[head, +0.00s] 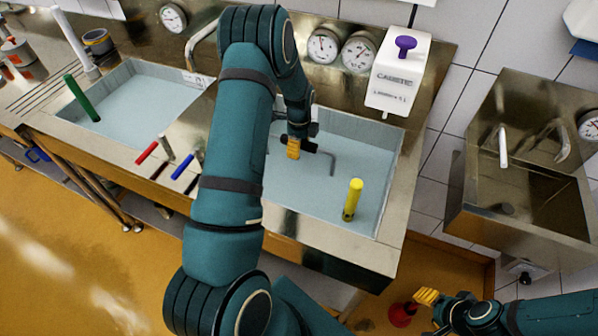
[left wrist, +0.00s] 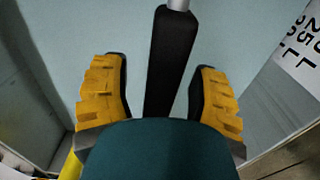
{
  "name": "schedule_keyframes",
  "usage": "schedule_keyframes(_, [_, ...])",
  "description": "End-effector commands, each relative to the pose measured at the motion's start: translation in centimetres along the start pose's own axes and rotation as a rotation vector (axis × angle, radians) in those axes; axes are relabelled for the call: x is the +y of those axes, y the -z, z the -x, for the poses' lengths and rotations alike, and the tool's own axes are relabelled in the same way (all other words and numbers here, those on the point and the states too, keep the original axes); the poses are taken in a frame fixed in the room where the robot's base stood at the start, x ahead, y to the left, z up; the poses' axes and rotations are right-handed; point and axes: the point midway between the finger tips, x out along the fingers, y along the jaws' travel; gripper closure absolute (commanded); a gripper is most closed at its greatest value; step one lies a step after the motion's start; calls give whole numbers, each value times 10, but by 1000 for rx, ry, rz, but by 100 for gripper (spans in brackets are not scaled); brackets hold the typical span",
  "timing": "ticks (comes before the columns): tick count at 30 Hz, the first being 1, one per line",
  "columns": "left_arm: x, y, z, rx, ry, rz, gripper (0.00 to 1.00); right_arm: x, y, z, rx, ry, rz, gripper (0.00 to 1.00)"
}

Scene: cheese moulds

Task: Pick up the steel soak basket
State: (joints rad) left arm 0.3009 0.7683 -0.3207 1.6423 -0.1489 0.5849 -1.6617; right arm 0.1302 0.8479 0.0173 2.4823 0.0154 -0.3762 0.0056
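My left gripper (head: 296,149) reaches down into the right-hand basin. In the left wrist view its two yellow fingers (left wrist: 160,70) stand apart, one on each side of a black handle (left wrist: 172,60) with a steel rod at its far end. A gap shows between the left finger and the handle; the right finger is close to it. In the head view a thin bent steel rod (head: 332,164) shows beside the gripper. I cannot make out the soak basket's body. My right gripper (head: 428,297) is at the lower right, away from the basins; its opening is unclear.
The right basin (head: 395,190) also holds a yellow cylinder (head: 352,199). A white dispenser (head: 398,72) and gauges (head: 322,45) are behind it. Red (head: 147,153) and blue (head: 182,167) handles lie on the ledge between the basins. A red object (head: 401,315) is low near my right gripper.

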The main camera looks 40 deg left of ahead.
Motion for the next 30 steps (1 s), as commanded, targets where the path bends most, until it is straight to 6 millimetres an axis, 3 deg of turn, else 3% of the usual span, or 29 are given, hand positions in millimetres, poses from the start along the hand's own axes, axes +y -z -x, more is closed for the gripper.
schedule_keyframes(1, [0, 0, 0, 0, 0, 0, 52, 0, 0, 0, 0, 0, 0, 52])
schedule_keyframes(5, [0, 0, 0, 0, 0, 0, 98, 0, 0, 0, 0, 0, 0, 52])
schedule_keyframes(6, [0, 0, 0, 0, 0, 0, 100, 0, 0, 0, 0, 0, 0, 52])
schedule_keyframes(20, [0, 0, 2, 0, 0, 0, 100, 0, 0, 0, 0, 0, 0, 52])
schedule_keyframes(23, [0, 0, 10, 1, 2, 0, 100, 0, 0, 1, 0, 0, 0, 52])
schedule_keyframes(30, [-1, 0, 54, 0, 5, 0, 100, -1, 0, 3, 0, 1, 0, 52])
